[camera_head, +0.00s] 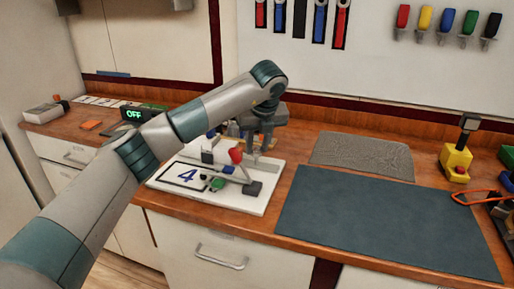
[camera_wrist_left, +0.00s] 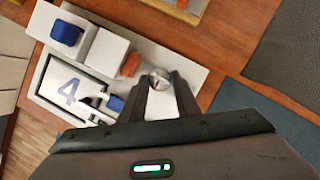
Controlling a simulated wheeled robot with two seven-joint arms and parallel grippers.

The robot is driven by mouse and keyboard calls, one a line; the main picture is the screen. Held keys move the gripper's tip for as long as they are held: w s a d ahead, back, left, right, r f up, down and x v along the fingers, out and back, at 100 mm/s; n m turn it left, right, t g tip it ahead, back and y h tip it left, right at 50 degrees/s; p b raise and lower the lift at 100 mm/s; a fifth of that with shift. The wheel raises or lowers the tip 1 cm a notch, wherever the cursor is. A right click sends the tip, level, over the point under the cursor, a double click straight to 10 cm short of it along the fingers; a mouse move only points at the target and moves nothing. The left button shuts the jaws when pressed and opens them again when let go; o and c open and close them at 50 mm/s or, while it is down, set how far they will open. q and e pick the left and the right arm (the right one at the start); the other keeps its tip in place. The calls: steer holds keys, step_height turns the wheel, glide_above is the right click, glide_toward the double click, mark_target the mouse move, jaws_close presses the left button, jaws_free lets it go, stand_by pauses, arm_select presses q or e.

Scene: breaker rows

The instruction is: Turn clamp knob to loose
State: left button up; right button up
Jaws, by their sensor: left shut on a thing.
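A white board (camera_head: 213,204) marked with a blue 4 lies on the wooden bench; it also shows in the left wrist view (camera_wrist_left: 72,86). It carries a red ball-like part (camera_head: 236,155) and several small blocks. A round silver knob (camera_wrist_left: 159,76) on it, which I take for the clamp knob, sits between my fingertips. My left gripper (camera_wrist_left: 161,82) is shut on this knob from above. In the head view my left gripper (camera_head: 261,148) reaches down at the board's back right; the knob is not clear there. My right gripper is out of view.
A dark blue mat (camera_head: 385,222) and a grey mat (camera_head: 362,156) lie right of the board. A yellow tool (camera_head: 456,160) stands at the far right. A display reading OFF (camera_head: 133,114) is behind my left arm. Tools hang on the wall.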

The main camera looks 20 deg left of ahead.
arm_select(q)
steer(key=shift+r, duration=0.1)
steer(key=o, duration=1)
steer(key=shift+o, duration=0.2)
steer(key=shift+v, duration=0.75)
steer(key=b+v, duration=0.1)
steer(key=v, duration=1.4)
steer(key=shift+r, duration=0.4)
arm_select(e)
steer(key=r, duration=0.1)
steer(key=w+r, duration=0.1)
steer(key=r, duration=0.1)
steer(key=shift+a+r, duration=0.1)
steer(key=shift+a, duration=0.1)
arm_select(q)
steer(key=shift+s, duration=0.1)
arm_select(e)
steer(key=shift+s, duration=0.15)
